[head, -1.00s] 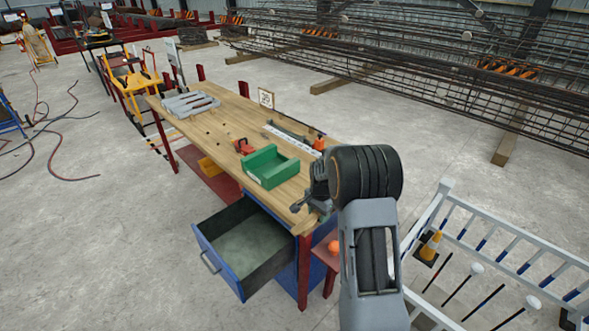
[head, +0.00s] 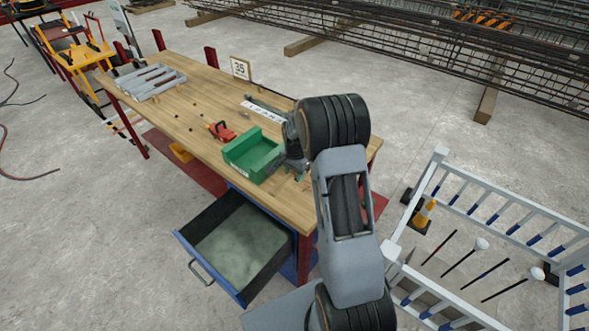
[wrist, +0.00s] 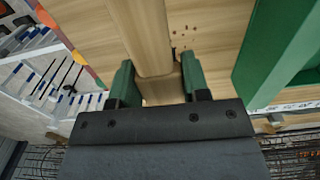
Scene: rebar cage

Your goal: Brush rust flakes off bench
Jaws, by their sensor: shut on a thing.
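My gripper (wrist: 157,84) is shut on a pale wooden bar, apparently the brush handle (wrist: 142,32), in the wrist view. The bristle end cannot be made out. Several small brown rust flakes (wrist: 180,36) lie on the bench top just right of the handle. In the head view, my gripper (head: 294,155) is low over the near right end of the wooden bench (head: 185,97), right beside the green bin (head: 252,154). My arm hides the bench's right corner.
A blue drawer (head: 240,245) stands open below the bench front. A red tool (head: 221,131), a ruler-like strip (head: 262,111) and a grey rack (head: 150,82) lie on the bench. A white railing (head: 480,198) stands at the right. Open floor lies left.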

